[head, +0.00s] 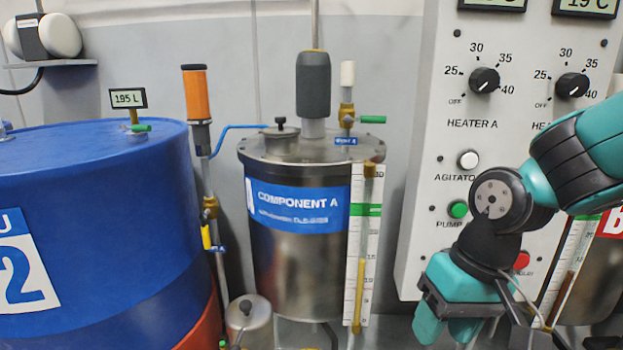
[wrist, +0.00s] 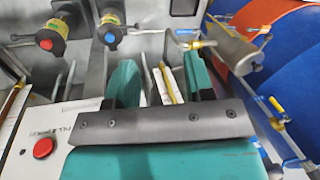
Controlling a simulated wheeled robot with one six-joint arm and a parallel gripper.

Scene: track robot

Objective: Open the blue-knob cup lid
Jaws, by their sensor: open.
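The blue-knob cup (wrist: 112,22) shows at the top of the wrist view, a small cup with a yellow band. Its blue knob (wrist: 110,38) is on a dark round end facing the camera. A similar cup with a red knob (wrist: 46,44) is to its left. My gripper (wrist: 162,84) is open and empty, its teal fingers apart, with the blue-knob cup above and left of them in the picture. In the head view my gripper (head: 447,330) hangs low in front of the control panel, fingers down. I cannot make out the blue-knob cup in the head view.
The control panel (head: 415,200) with knobs and buttons stands close behind my arm. The Component A tank (head: 290,250) is left of it, with a gauge strip (head: 373,225) on its side. A blue drum (head: 110,230) fills the far left. A small metal canister (head: 250,322) stands between drum and tank.

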